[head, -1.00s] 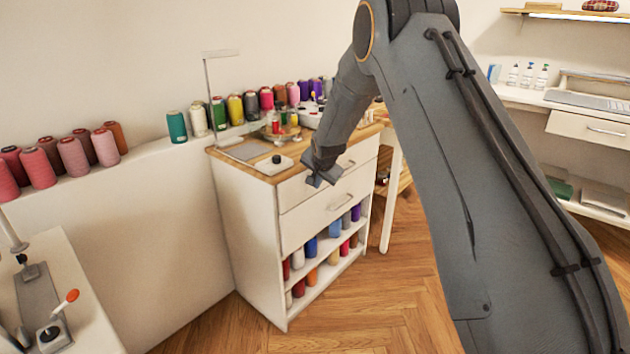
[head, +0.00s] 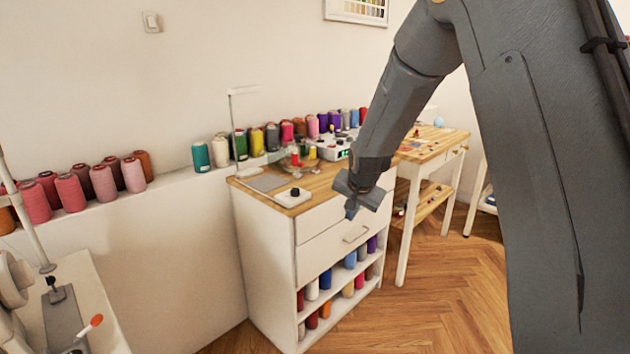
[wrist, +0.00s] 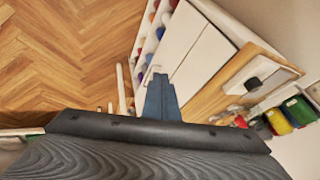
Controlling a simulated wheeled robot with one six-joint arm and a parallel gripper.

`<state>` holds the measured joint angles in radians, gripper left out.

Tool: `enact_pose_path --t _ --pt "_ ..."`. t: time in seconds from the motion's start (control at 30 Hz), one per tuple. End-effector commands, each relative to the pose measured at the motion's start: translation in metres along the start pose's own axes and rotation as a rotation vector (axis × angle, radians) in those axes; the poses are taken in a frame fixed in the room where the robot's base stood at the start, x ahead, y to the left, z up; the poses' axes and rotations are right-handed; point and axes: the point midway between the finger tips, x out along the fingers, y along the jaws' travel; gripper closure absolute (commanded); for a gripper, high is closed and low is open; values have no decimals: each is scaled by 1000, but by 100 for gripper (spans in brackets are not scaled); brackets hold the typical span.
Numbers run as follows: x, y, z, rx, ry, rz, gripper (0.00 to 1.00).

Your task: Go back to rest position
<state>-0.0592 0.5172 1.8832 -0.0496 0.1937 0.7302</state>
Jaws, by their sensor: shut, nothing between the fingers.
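My gripper (head: 352,209) hangs at the end of my arm in front of the white drawer cabinet (head: 268,235) in the head view. Its fingers are together and hold nothing. In the wrist view my gripper (wrist: 160,80) points out over the cabinet front and the floor. The arm comes down from the upper right of the head view and hides part of the room behind it. I cannot tell whether the gripper touches the cabinet.
A wooden side table (head: 428,150) stands right of the cabinet. Thread spools (head: 98,184) line the ledge at left. A sewing machine (head: 62,310) is at lower left. The herringbone floor (head: 440,275) is clear in front.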

Motion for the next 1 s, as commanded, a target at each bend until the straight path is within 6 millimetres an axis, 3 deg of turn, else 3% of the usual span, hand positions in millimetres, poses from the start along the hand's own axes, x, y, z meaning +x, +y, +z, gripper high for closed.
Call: enact_pose_path --t 0.03,0.2,0.4,0.5,0.7,1.0 --pt "-27 15 13 -42 -29 26 100" --pt "-104 79 77 -231 -170 117 100" --pt "-187 149 157 -429 -348 176 100" --pt "-219 176 191 -506 -425 187 100" --pt "-252 205 229 -590 -511 190 100" --pt "-255 208 233 -599 -522 190 100"
